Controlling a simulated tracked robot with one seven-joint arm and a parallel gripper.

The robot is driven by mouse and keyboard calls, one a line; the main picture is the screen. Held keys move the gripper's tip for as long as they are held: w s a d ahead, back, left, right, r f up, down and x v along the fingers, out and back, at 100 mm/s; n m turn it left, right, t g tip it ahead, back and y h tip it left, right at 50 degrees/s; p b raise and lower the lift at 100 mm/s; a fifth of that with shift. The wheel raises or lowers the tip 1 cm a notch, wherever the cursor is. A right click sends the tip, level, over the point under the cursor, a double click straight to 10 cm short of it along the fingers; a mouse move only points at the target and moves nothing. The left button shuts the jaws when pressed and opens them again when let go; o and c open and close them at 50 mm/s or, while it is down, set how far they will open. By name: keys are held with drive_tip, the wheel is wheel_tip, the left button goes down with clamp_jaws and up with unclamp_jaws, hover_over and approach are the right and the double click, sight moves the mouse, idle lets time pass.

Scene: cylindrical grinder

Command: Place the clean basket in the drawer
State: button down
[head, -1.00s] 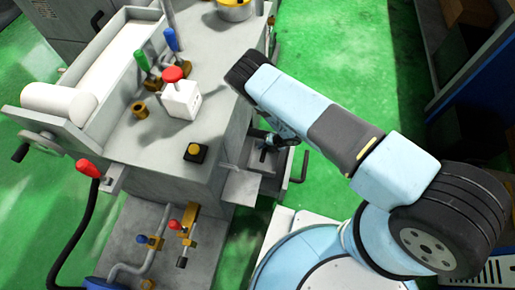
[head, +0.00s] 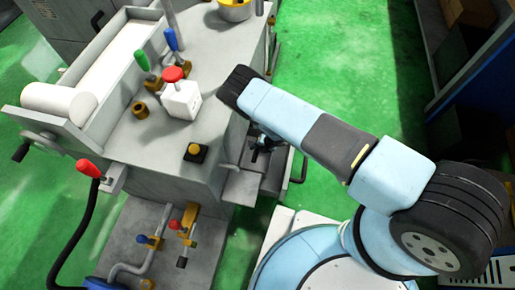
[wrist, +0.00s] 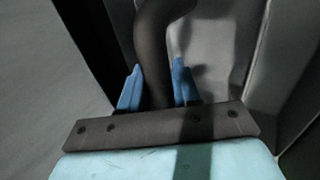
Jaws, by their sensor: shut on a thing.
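The open drawer (head: 240,187) juts from the right side of the grey grinder, with a bar handle (head: 304,166) at its right. Grey walls (wrist: 218,40) lie close behind and to the right of the fingers.
A yellow-rimmed container (head: 234,9) is at the back. Green floor (head: 345,60) is clear beyond my arm.

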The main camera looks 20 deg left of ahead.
drive_tip(key=shift+f, duration=0.55)
drive_tip(key=c, duration=0.8)
unclamp_jaws()
drive_tip(key=shift+r, duration=0.15)
drive_tip(key=shift+r, duration=0.25)
drive_tip(key=v, duration=1.2)
drive_tip(key=shift+r, duration=0.25)
